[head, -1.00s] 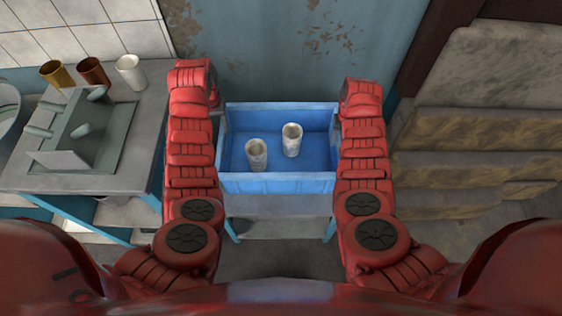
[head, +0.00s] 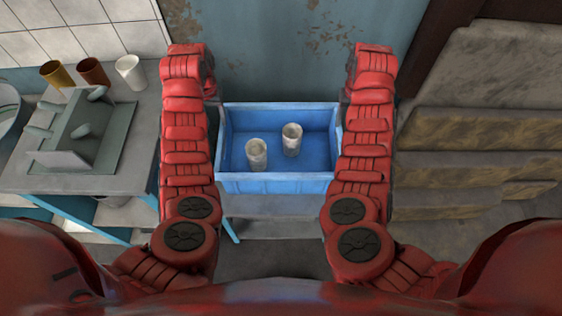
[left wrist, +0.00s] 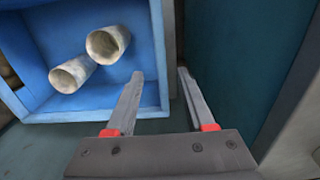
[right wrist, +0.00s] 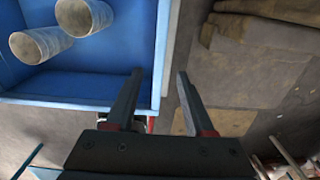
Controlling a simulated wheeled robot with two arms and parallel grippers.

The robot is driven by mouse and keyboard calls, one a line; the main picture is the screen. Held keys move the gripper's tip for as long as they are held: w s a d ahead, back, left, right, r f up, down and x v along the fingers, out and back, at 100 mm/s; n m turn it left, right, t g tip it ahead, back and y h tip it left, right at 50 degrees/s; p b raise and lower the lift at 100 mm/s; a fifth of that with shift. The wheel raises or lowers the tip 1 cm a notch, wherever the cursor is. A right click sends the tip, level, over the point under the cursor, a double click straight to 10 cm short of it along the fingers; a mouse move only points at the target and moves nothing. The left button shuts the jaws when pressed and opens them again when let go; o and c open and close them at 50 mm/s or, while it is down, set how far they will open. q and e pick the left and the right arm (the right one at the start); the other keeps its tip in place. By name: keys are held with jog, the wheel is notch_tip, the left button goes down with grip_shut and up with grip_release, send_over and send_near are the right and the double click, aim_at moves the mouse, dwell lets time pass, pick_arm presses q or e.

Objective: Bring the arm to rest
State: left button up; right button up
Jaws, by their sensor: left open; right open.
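My two red arms reach forward on either side of the blue crate (head: 275,183). Two whitish, worn cups stand inside it, the left cup (head: 257,155) and the right cup (head: 292,140), apart from each other. My right gripper (right wrist: 160,73) is open and empty, with one finger over the crate's edge in the right wrist view. In the head view, both grippers are mostly hidden by the arms.
The crate rests on a grey stand (head: 280,206) by the blue wall. On the left, a grey table (head: 140,150) holds a rack (head: 85,140), a gold cup (head: 57,74), a brown cup (head: 93,72) and a white cup (head: 131,72).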

jog(key=shift+r, duration=0.4)
